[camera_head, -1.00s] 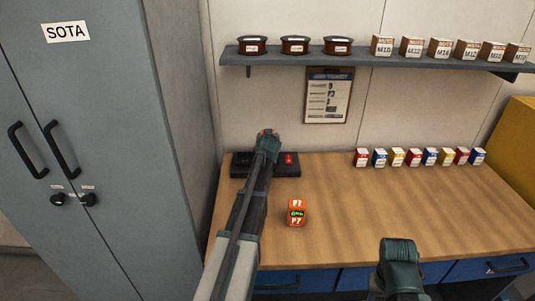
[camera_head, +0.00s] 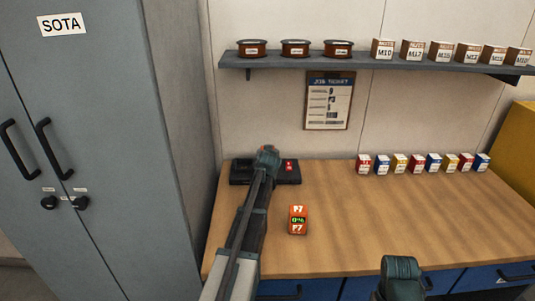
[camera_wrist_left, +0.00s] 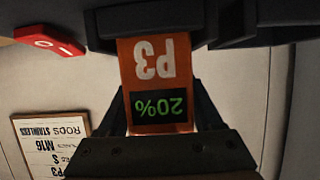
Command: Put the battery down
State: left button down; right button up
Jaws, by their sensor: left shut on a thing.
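My left gripper (camera_wrist_left: 160,115) is shut on an orange battery (camera_wrist_left: 152,60) marked P3, with a green 20% display, upside down in the left wrist view. In the head view my left gripper (camera_head: 267,160) is over the black charger (camera_head: 241,179) at the bench's back left and hides most of the battery. The battery's far end is at the charger's dark edge; I cannot tell whether it is seated. A second orange battery (camera_head: 298,220), marked P7 and 0%, stands on the bench.
The charger's red switch (camera_head: 290,166) also shows in the left wrist view (camera_wrist_left: 48,42). Several small coloured boxes (camera_head: 417,164) line the bench's back right. A clipboard (camera_head: 329,101) hangs under the shelf (camera_head: 370,66). The wooden bench (camera_head: 400,220) is clear in the middle.

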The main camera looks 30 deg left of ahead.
pick_arm(q)
jog(key=shift+c, duration=0.2)
grip_release()
jog(key=shift+r, duration=0.15)
jog(key=p+v, duration=0.5)
jog(key=v, duration=0.7)
